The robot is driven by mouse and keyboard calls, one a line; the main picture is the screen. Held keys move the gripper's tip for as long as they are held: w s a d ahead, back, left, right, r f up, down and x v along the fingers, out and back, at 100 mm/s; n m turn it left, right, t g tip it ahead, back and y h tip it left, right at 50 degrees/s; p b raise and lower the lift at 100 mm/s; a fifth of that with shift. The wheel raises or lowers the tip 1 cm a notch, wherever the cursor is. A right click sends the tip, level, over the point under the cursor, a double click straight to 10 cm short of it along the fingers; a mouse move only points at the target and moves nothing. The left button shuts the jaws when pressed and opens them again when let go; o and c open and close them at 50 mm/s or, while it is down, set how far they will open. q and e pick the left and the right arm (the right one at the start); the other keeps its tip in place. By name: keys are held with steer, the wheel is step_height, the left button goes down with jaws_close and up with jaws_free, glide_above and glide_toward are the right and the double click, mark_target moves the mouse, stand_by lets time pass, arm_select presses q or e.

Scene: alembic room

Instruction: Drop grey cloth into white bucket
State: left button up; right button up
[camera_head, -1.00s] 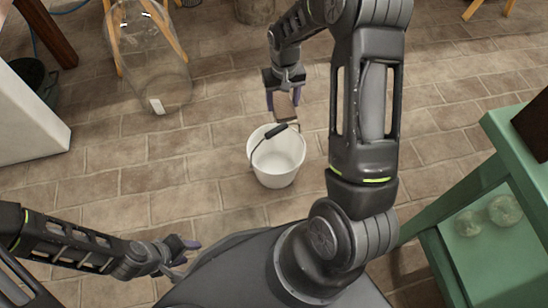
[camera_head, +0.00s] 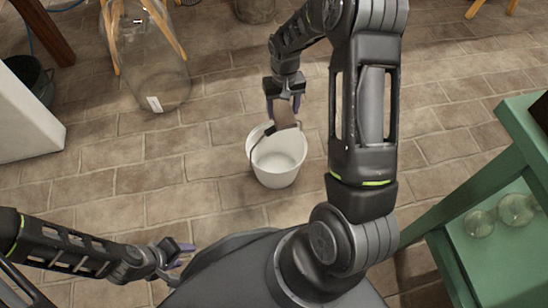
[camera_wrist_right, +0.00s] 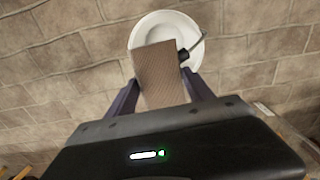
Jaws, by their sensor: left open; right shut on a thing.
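The white bucket (camera_head: 279,171) stands upright on the tiled floor in the middle of the head view, and its interior looks empty. My right gripper (camera_head: 284,101) is shut on a flat, brownish-grey piece of cloth (camera_head: 284,116) at the bucket's far rim. In the right wrist view the cloth (camera_wrist_right: 160,72) sticks out between the fingers and overlaps part of the bucket (camera_wrist_right: 150,27). I cannot tell how far it is above the rim. The bucket's handle (camera_wrist_right: 191,47) shows beside the cloth. My left gripper (camera_head: 184,257) is open and empty at the lower left, away from the bucket.
A large glass vessel (camera_head: 150,60) in a wooden stand is at the upper left. A grey pot (camera_head: 255,10) is at the top. A green table (camera_head: 440,205) with glass balls (camera_head: 479,222) on its shelf stands right. The floor left of the bucket is clear.

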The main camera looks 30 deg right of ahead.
steer(key=o, duration=1.7)
steer(key=shift+r, duration=0.15)
step_height(320, 180, up, 8)
steer(key=p, duration=0.2)
steer(key=shift+f+p, duration=0.2)
steer(key=shift+p, duration=0.15)
